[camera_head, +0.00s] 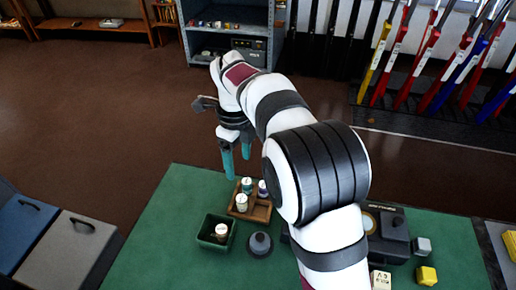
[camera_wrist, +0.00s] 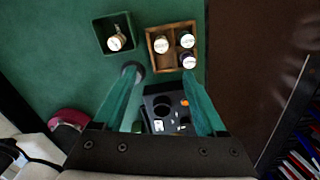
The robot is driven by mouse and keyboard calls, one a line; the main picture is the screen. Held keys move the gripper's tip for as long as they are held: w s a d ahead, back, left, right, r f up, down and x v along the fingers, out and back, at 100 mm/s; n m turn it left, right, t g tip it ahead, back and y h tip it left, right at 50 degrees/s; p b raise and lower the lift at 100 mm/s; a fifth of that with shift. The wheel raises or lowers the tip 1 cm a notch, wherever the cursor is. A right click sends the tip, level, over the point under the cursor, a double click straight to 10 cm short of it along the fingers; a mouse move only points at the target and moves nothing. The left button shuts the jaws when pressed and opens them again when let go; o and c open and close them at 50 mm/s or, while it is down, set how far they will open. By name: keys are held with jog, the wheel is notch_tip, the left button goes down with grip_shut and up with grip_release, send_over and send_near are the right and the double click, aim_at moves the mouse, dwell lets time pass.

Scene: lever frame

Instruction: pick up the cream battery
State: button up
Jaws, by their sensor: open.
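A cream-looking battery (camera_head: 242,202) stands upright in the front left of a wooden tray (camera_head: 262,214); it also shows in the wrist view (camera_wrist: 161,45). Another pale battery (camera_head: 222,230) stands in a small green bin (camera_head: 205,236), also seen in the wrist view (camera_wrist: 117,43). I cannot tell their shades apart surely. A green-marked battery (camera_head: 247,184) and a purple-marked one (camera_head: 262,188) share the tray. My gripper (camera_head: 237,168) is open and empty, fingers pointing down, above the table's far edge and clear of the batteries.
A grey knobbed object (camera_head: 260,244) sits beside the bin. A dark device (camera_head: 392,230) stands to the right, partly hidden by my arm, with a grey block (camera_head: 421,246) and yellow block (camera_head: 427,275) near it. The green table (camera_head: 160,235) is clear at left.

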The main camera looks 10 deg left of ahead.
aim_at(242, 198)
notch_tip(242, 198, down, 16)
jog(key=shift+w+r, duration=0.15)
grip_shut()
dwell(0.3)
